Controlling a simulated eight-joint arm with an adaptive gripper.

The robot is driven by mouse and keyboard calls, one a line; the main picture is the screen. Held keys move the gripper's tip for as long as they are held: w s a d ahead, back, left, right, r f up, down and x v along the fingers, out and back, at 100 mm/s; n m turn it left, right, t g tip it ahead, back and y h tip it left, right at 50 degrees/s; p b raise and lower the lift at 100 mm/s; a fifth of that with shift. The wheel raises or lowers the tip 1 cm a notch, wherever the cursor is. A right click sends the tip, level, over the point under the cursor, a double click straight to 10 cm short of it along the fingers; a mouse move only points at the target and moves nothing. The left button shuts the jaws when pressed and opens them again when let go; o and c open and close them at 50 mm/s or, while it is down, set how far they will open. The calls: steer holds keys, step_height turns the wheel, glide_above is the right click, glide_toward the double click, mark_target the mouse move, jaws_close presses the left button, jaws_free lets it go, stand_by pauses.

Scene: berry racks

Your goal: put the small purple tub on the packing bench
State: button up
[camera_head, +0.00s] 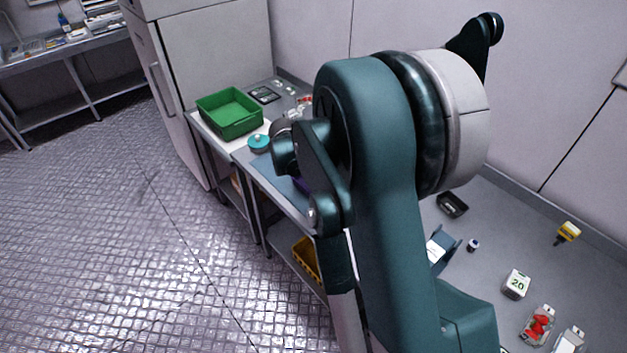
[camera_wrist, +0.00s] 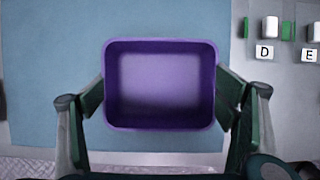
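The small purple tub (camera_wrist: 160,125) is empty and upright in the middle of the wrist view. My gripper (camera_wrist: 160,93) has one finger against each side wall of it, shut on the tub. Below the tub lies a blue mat (camera_wrist: 50,60); I cannot tell whether the tub touches it. In the head view only a sliver of the purple tub (camera_head: 302,184) shows beside my arm, over the blue-topped bench (camera_head: 265,172). My arm hides the rest of the tub and the fingertips there.
A green crate (camera_head: 230,126) and a teal round-lidded thing (camera_head: 259,142) stand left of my arm. A yellow crate (camera_head: 306,258) is on the lower shelf. Labels D (camera_wrist: 264,53) and E (camera_wrist: 309,55) mark small items right of the mat.

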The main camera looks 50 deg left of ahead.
steer(key=o, duration=0.4)
steer(key=shift+r, duration=0.15)
steer(key=shift+r, duration=0.15)
steer(key=v, duration=1.1)
steer(key=shift+s+r+p, duration=0.25)
steer(key=shift+r+p, duration=0.05)
steer(key=shift+r, duration=0.05)
steer(key=shift+w, duration=0.1)
stand_by(0.6)
